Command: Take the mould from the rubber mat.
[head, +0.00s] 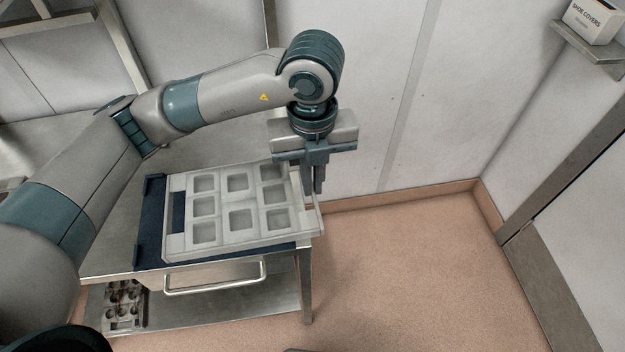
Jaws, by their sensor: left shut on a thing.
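The mould (222,211) is a pale grey tray with several square cavities and a handle-like rim at its right end. It is over the dark blue rubber mat (151,222) on the steel table; I cannot tell if it touches the mat. My left gripper (313,190) points down at the mould's right end and is shut on its edge there. The exact contact is partly hidden by the fingers. My right gripper is not in view.
The steel table (110,258) has a front rail handle (215,286) and a lower shelf with a dark moulded tray (124,305). A wall is close behind. The floor (410,265) to the right is clear. A shoe covers box (592,20) sits on a wall shelf.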

